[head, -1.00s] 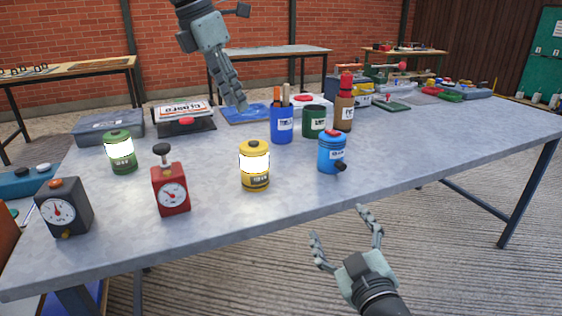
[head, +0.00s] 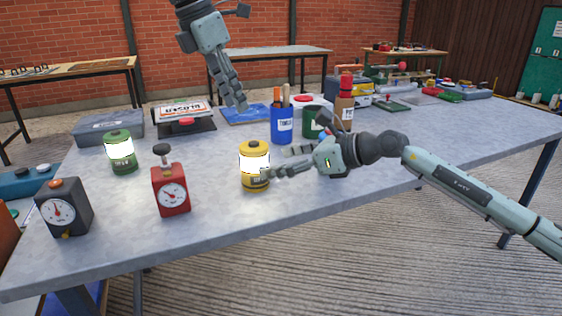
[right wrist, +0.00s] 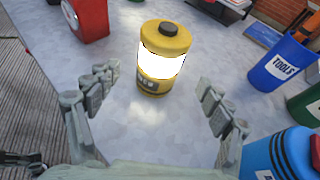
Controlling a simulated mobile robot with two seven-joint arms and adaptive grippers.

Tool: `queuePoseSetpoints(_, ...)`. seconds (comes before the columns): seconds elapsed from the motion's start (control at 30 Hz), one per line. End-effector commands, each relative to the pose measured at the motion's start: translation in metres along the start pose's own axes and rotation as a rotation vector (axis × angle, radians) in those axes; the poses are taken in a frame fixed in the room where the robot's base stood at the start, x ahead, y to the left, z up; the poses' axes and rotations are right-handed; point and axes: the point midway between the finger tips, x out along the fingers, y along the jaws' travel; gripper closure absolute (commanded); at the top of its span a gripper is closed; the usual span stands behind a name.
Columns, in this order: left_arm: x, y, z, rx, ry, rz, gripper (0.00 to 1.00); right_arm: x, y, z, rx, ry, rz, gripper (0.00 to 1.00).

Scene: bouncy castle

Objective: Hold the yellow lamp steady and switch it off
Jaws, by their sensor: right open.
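The yellow lamp (head: 255,152) stands upright on the grey table, its white band glowing. In the right wrist view the lamp (right wrist: 164,57) shows a dark cap on top and stands ahead of my right gripper (right wrist: 158,95), roughly between the lines of its fingers. My right gripper (head: 285,163) is open and empty, just right of the lamp in the head view. Whether a finger touches the lamp I cannot tell. My left gripper (head: 236,97) hangs above the back of the table, away from the lamp; its finger opening is unclear.
A red gauge box (head: 171,190) stands left of the lamp, and a green lit lamp (head: 120,152) further left. A blue tools cup (head: 282,125) stands behind. A blue canister (right wrist: 282,153) is close to my right gripper's right side.

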Motion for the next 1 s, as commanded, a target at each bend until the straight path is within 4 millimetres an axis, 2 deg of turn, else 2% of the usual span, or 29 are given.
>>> queuePoseSetpoints(0.5, 0.0, 0.0, 0.0, 0.0, 0.0, 0.0, 0.66, 0.067, 0.001, -0.002, -0.007, 0.01, -0.001, 0.2)
queuePoseSetpoints(0.7, 0.0, 0.0, 0.0, 0.0, 0.0, 0.0, 0.66, 0.077, 0.0, -0.002, -0.007, 0.01, -0.002, 0.2)
queuePoseSetpoints(0.93, 0.0, 0.0, 0.0, 0.0, 0.0, 0.0, 0.66, 0.077, 0.0, -0.003, -0.007, 0.01, -0.002, 0.2)
queuePoseSetpoints(1.0, 0.0, 0.0, 0.0, 0.0, 0.0, 0.0, 0.66, 0.077, 0.0, -0.003, -0.006, 0.01, -0.002, 0.29)
